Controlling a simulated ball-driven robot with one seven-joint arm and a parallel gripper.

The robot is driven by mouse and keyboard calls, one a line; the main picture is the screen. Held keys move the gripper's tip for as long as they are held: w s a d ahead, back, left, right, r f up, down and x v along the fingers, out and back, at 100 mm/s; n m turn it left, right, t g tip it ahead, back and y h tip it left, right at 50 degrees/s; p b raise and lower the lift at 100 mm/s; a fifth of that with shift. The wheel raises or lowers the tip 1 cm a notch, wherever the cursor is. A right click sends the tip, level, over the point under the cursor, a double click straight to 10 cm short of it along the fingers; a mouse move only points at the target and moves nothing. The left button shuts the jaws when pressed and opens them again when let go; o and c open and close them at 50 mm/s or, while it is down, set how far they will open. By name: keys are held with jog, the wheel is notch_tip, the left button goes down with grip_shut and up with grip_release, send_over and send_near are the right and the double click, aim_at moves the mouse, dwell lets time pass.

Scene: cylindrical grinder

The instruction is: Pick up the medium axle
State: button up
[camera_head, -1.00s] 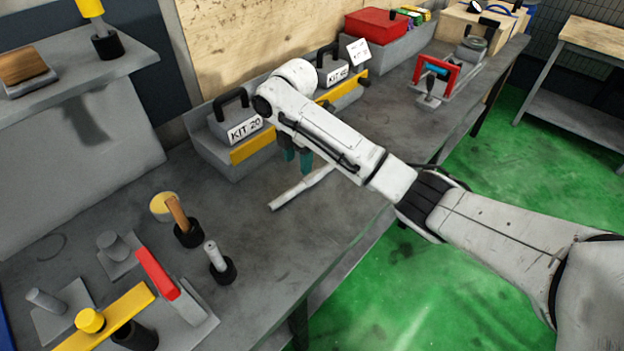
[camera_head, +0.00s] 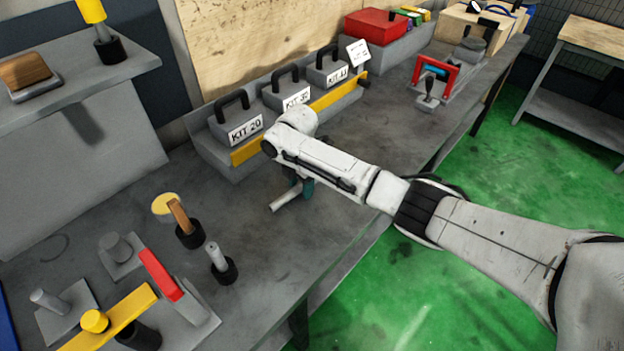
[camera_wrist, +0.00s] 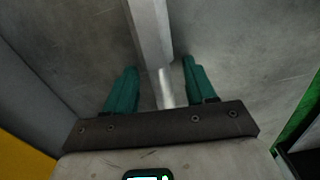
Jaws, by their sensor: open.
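A grey-white bar-shaped axle (camera_head: 286,197) lies on the grey workbench below the kit boxes; my arm hides its far part in the head view. In the wrist view the axle (camera_wrist: 152,35) runs between the two green fingers, with a thicker squared section ahead and a thinner, brighter round section (camera_wrist: 165,88) nearer the palm. My gripper (camera_wrist: 158,78) is open over the axle, one finger on each side, with a visible gap to both. In the head view my gripper (camera_head: 300,186) points down at the axle, partly hidden by my arm.
Boxes labelled KIT 20 (camera_head: 238,122) and others stand in a grey rack with a yellow edge (camera_head: 340,93) behind my arm. Small tools and posts stand at the lower left, including a red bar (camera_head: 160,273). The bench between them and the axle is clear.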

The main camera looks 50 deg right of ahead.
jog(key=shift+c, duration=0.4)
grip_shut()
dwell(0.9)
jog(key=shift+w+r, duration=0.1)
jog(key=shift+r, duration=0.05)
